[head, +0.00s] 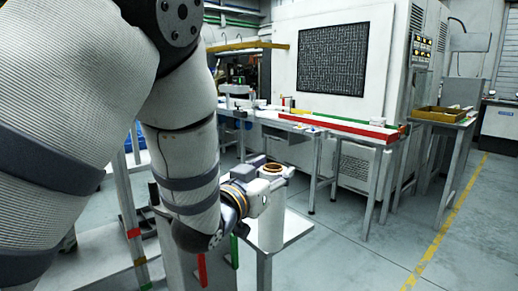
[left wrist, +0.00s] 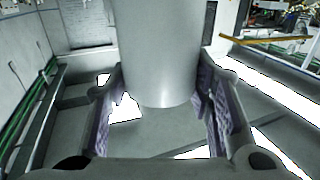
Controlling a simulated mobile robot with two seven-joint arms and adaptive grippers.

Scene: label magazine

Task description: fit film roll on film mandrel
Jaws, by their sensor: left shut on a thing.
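The film roll (head: 270,230) is a pale upright cylinder with a brown ring-shaped core at its top, near the middle of the head view. My left gripper (head: 273,184) is shut on it near its upper end. In the left wrist view the roll (left wrist: 160,55) fills the space between the two ridged finger pads, and its rounded edge shows. I cannot tell whether the roll touches the small table below. I cannot make out the film mandrel; my left arm covers much of the left side. My right gripper is not in view.
A small grey table (head: 297,228) is under the roll. A long bench (head: 300,124) with red and green strips stands behind, before a large white machine (head: 285,72). A yellow tray (head: 440,114) stands on a table at right. The floor at right is clear.

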